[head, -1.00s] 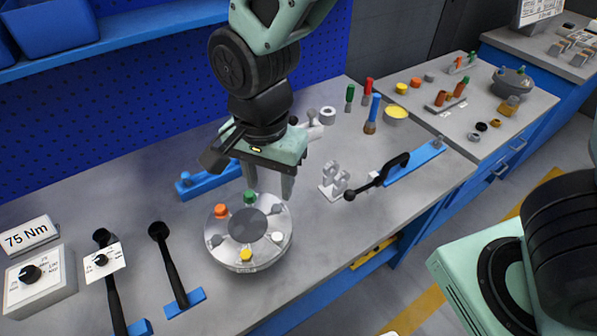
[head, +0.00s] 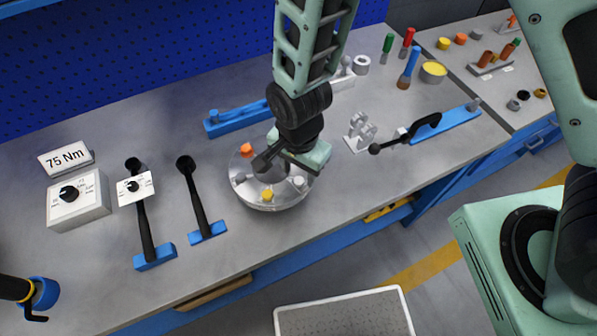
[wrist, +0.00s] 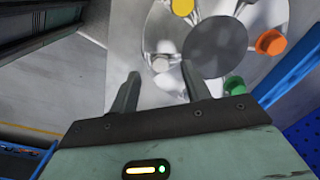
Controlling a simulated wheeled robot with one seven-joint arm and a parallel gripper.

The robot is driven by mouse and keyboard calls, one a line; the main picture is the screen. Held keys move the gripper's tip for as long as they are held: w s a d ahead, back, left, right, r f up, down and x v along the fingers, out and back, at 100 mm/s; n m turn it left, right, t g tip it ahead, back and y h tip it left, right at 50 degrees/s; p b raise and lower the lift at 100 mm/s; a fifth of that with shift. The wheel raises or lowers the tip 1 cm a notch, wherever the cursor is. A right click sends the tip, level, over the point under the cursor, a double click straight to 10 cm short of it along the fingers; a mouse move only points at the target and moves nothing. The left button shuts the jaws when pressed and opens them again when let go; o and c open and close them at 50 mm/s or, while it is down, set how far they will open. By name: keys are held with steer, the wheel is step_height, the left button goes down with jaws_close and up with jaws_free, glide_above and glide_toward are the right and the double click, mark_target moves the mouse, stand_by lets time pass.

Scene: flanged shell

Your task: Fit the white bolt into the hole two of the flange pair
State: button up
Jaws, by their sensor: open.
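The flange pair (head: 252,194) is a round silver disc with a dark round centre, standing on the bench. It carries an orange bolt (head: 247,150), a yellow bolt (head: 267,195) and a white bolt (head: 298,182) around its rim. A green bolt (wrist: 234,85) shows in the wrist view and is mostly behind my arm in the head view. My gripper (wrist: 160,85) is open and empty, low over the flange. In the wrist view the white bolt (wrist: 160,62) appears between and just beyond the fingertips. I cannot tell hole two; my arm hides part of the flange.
Two black-handled tools (head: 196,200) on blue blocks stand left of the flange. A grey bracket (head: 360,133) and a black-handled tool on a blue bar (head: 432,140) lie to the right. A blue fixture (head: 236,120) is behind. The bench front is fairly clear.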

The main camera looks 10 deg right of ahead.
mark_target(299, 181)
steer(key=shift+f, duration=1.25)
jaws_close()
steer(key=shift+r, duration=0.15)
step_height(299, 181, up, 8)
steer(key=p, duration=0.7)
steer(key=shift+r, duration=0.15)
